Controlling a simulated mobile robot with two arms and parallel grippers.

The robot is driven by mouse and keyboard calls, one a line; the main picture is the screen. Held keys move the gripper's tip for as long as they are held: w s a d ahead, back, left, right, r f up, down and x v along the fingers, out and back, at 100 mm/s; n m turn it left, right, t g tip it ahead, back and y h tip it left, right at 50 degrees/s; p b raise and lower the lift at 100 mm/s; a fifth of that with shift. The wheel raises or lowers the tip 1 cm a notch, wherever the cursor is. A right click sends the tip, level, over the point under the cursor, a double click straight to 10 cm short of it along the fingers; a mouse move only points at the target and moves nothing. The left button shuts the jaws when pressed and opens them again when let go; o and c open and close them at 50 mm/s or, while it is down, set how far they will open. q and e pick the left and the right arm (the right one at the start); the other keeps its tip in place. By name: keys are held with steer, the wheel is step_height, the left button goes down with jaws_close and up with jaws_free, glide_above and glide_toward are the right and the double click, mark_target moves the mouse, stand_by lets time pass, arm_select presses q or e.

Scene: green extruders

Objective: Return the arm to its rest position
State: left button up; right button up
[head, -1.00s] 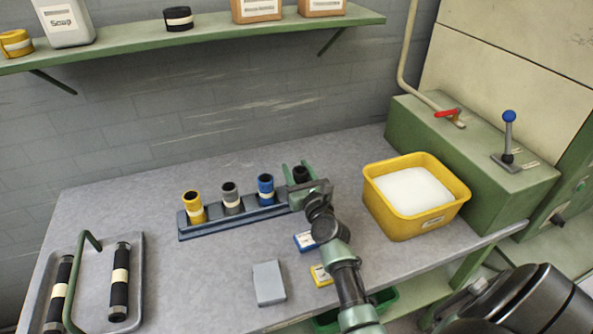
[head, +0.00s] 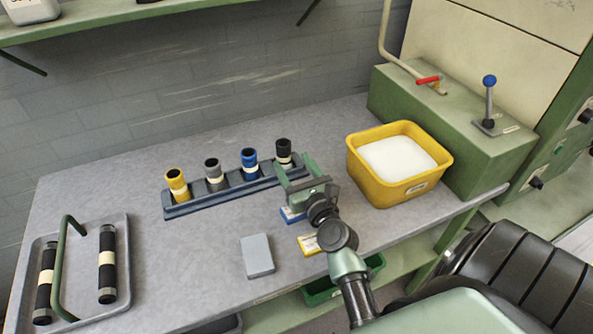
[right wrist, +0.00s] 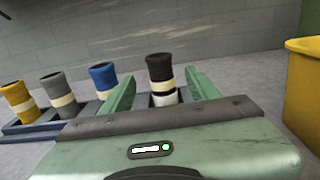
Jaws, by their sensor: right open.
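My right gripper (head: 297,171) is open and empty, just in front of the right end of the blue-grey rack on the table. In the right wrist view its two green fingers (right wrist: 161,88) point toward the black cylinder (right wrist: 160,76), which stands beyond them in the rack. In the head view the black cylinder (head: 284,151) stands upright in the rack (head: 209,203), at the right end of a row with a blue (head: 249,160), a grey (head: 213,170) and a yellow cylinder (head: 176,183). My left gripper is not in view.
A yellow bin (head: 397,190) of white material stands right of the arm. A grey block (head: 257,256), a blue-and-white box (head: 292,215) and a yellow box (head: 309,245) lie near the arm. A tray (head: 125,268) with two black rolls is at the left. A green machine (head: 433,126) stands behind right.

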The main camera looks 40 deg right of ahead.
steer(key=shift+v, duration=1)
